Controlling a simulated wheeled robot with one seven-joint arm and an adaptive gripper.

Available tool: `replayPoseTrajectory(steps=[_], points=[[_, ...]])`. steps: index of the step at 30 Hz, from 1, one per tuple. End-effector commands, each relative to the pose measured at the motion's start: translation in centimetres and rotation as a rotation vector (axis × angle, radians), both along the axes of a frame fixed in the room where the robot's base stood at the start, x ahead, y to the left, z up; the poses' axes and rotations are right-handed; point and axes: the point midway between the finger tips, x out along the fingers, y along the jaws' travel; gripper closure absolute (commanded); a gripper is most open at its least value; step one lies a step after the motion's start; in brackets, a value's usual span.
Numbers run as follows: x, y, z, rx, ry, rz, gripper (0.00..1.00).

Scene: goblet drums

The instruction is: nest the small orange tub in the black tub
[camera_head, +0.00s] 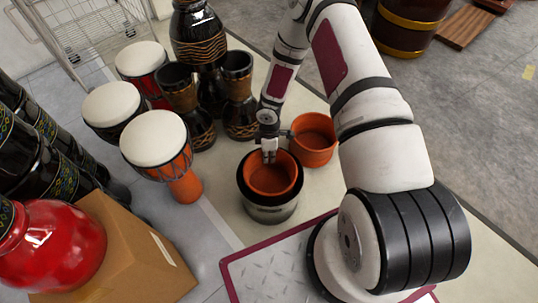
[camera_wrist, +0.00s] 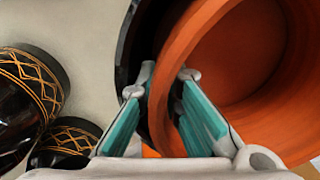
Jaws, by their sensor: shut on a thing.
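The small orange tub (camera_head: 272,180) sits within the mouth of the black tub (camera_head: 268,212), which stands on the pale floor strip in the head view. The black rim shows around the orange one; how deep the orange tub rests, I cannot tell. My gripper (camera_head: 269,156) is at the far rim of the orange tub, pointing down. In the wrist view my gripper (camera_wrist: 163,88) is shut on the orange tub's wall (camera_wrist: 172,70), one finger on each side. Part of the dark tub wall (camera_wrist: 133,45) shows behind. The bottom of the black tub is hidden.
Another orange tub (camera_head: 313,140) stands just behind and right. Several goblet drums (camera_head: 155,140) and dark carved drums (camera_head: 240,95) stand at left and behind. A cardboard box (camera_head: 130,255) with a red pot (camera_head: 50,245) is front left.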

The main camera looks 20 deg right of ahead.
Motion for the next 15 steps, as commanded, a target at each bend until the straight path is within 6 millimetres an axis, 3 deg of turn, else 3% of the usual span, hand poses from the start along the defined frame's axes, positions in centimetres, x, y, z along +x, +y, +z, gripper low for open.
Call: replayPoseTrajectory(steps=[1, 3, 15], points=[[0.04, 0.01, 0.05, 0.000, -0.001, 0.000, 0.86], [0.05, 0.00, 0.05, 0.000, -0.001, 0.000, 0.71], [0.11, -0.11, 0.04, -0.001, -0.002, -0.001, 0.70]])
